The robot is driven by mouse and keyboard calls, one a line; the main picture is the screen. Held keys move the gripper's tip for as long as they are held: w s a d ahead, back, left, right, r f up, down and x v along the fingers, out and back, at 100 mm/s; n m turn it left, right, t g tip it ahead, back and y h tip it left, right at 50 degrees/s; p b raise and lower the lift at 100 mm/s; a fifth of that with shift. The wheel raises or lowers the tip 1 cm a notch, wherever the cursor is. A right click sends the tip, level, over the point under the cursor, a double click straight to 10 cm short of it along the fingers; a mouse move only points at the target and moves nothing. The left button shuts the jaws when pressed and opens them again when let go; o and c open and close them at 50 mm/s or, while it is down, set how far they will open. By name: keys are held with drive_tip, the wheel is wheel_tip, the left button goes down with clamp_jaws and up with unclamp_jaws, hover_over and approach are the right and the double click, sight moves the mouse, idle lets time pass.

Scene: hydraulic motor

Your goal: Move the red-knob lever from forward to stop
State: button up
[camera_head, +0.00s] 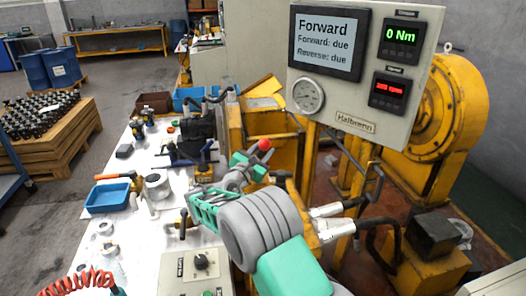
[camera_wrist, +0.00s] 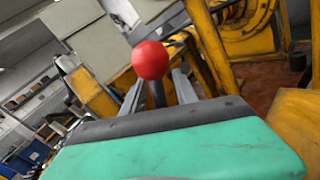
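The red knob (camera_head: 265,145) tops the lever just beyond my gripper (camera_head: 250,164) in the head view. In the wrist view the red knob (camera_wrist: 150,60) sits just above the fingertips, with its dark stem (camera_wrist: 157,94) below it. My gripper's (camera_wrist: 158,85) two grey fingers stand apart, one on each side of the stem, with gaps visible; I cannot tell if either touches it. The lever's base is hidden by my arm.
The control panel (camera_head: 355,122) stands behind and right of my gripper, with readouts of 0 Nm and a red value. A large yellow motor housing (camera_head: 450,110) is at right. A white workbench (camera_head: 140,225) with tools and a blue tray (camera_head: 108,197) lies at left.

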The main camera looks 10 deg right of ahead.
clamp_jaws()
idle(1.2)
